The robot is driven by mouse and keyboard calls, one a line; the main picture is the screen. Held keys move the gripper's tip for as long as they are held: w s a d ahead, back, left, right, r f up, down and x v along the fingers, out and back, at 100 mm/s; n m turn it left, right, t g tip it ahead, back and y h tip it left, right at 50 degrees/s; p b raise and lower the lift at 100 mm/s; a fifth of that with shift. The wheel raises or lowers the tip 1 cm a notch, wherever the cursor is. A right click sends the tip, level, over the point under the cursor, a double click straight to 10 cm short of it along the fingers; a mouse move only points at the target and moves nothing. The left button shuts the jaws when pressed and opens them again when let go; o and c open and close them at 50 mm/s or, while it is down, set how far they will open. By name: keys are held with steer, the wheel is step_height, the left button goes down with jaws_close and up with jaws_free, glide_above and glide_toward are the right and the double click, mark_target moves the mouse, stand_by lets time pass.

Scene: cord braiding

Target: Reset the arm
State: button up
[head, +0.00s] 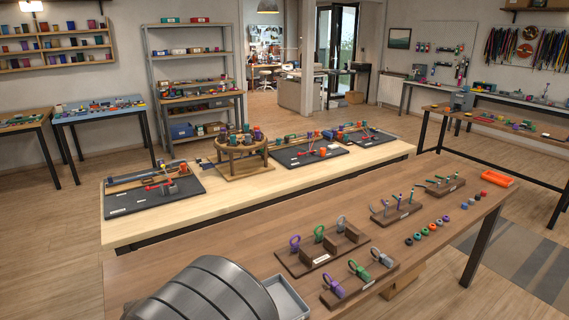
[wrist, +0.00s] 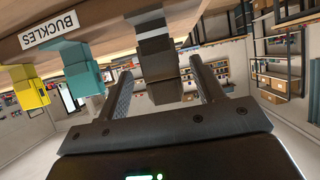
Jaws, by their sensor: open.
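My gripper (wrist: 161,68) shows in the wrist view with its two dark fingers spread apart. A dark grey and black block-like piece (wrist: 160,60) lies between the fingers in the picture. I cannot tell whether it is between them in depth or just beyond; no contact is visible. A teal piece (wrist: 75,67) and a yellow piece (wrist: 28,87) stand to its left along a wooden board with a label (wrist: 47,38) reading "BUCKLES". My gripper does not show in the head view.
A pale table (head: 235,203) behind holds dark boards and a round stand (head: 240,150). Open floor lies at left.

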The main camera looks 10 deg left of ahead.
steer(key=shift+x, duration=1.1)
steer(key=shift+c, duration=0.4)
steer(key=c, duration=1)
steer(key=shift+c, duration=0.2)
steer(key=o, duration=1.1)
steer(key=shift+v, duration=3.5)
